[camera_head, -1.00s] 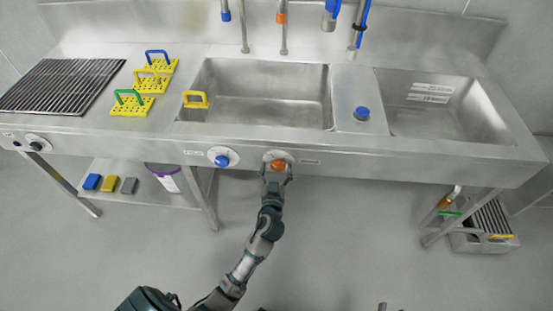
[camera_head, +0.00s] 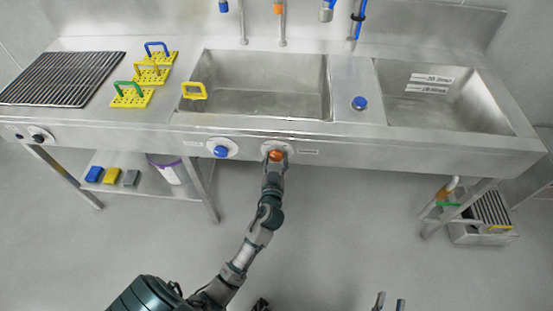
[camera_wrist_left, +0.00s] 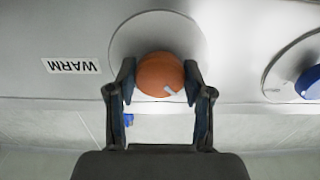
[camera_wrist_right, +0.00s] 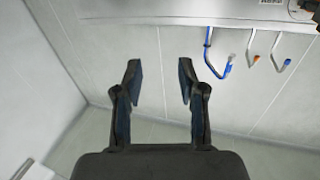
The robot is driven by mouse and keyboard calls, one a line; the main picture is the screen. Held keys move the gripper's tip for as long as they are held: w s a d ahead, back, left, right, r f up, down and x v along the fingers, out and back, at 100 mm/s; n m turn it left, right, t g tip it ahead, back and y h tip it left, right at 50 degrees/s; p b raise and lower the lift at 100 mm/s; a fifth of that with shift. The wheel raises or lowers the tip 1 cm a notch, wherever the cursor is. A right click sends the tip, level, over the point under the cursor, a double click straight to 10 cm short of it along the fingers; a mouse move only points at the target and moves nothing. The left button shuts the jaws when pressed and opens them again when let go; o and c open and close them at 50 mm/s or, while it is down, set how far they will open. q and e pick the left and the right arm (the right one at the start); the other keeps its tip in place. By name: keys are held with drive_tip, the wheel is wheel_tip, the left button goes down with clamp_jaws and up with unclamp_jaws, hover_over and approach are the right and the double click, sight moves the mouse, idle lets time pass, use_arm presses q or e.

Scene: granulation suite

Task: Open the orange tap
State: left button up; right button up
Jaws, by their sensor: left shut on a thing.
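The orange tap (camera_head: 276,155) is a round knob on the sink unit's front panel, below the large basin. It also shows in the left wrist view (camera_wrist_left: 158,74), with a pale mark on it and a label reading WARM (camera_wrist_left: 71,66) beside it. My left gripper (camera_head: 275,162) is shut on the orange tap, one finger on each side of it. My right gripper (camera_wrist_right: 160,80) is open and empty, away from the unit; its fingertips show at the bottom right of the head view (camera_head: 391,302).
A blue tap (camera_head: 221,151) sits left of the orange one. The large basin (camera_head: 265,85) has an orange-marked spout (camera_head: 278,8) above it. Yellow handled pieces (camera_head: 133,95) stand on the counter at left. The floor in front is clear.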

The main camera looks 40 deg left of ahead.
use_arm(q)
drive_tip(key=shift+f+m, duration=0.1)
drive_tip(key=shift+m, duration=0.2)
use_arm(e)
drive_tip(key=shift+f, duration=0.1)
use_arm(q)
drive_tip(key=shift+m+p, duration=0.4)
drive_tip(key=shift+m, duration=0.1)
drive_tip(key=m+p, duration=0.3)
drive_tip(key=m, duration=0.5)
drive_tip(key=m+p, duration=0.3)
drive_tip(key=m, duration=0.4)
drive_tip(key=shift+s+m, duration=0.1)
drive_tip(key=shift+m, duration=0.2)
drive_tip(key=shift+f+m, duration=0.15)
drive_tip(key=shift+m, duration=0.35)
use_arm(e)
drive_tip(key=s+d+f+g+h, duration=0.2)
drive_tip(key=s+d+f+g, duration=0.1)
drive_tip(key=s+f+g, duration=0.3)
drive_tip(key=s+d+f+g+h, duration=0.2)
drive_tip(key=s+f+g, duration=0.3)
drive_tip(key=s+g, duration=0.3)
drive_tip(key=shift+s+d+f+g, duration=0.35)
drive_tip(key=shift+s+d, duration=0.5)
drive_tip(key=shift+s, duration=0.65)
use_arm(q)
drive_tip(key=o, duration=1.1)
drive_tip(key=shift+o, duration=0.3)
drive_tip(key=shift+p, duration=0.3)
